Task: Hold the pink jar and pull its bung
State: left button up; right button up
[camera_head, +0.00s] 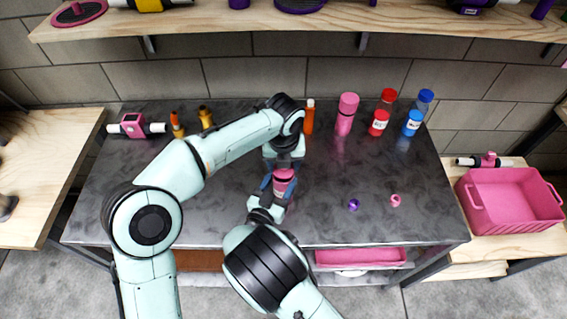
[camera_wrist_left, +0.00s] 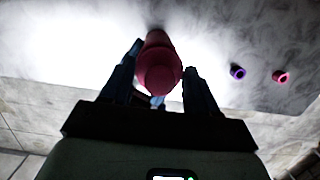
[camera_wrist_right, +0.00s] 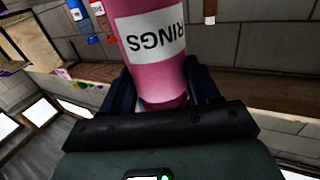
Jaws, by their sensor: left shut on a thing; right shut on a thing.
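The pink jar (camera_wrist_right: 155,45) has a white label reading "RINGS" and is shut between the fingers of my right gripper (camera_head: 272,190), near the middle of the dark table. In the right wrist view the jar fills the space between my right fingers. The jar's pink bung (camera_head: 284,174) shows at its top in the head view. My left gripper (camera_wrist_left: 160,80) reaches down from above and is shut on the bung; its round pink end shows in the left wrist view (camera_wrist_left: 158,76). Whether the bung is still seated in the jar I cannot tell.
A purple ring (camera_head: 353,205) and a pink ring (camera_head: 395,200) lie front right. A pink crate (camera_head: 515,210) stands right. The table's right middle is clear.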

pick_arm(q)
jog(key=shift+r, duration=2)
pick_arm(e)
jog(key=o, duration=1.6)
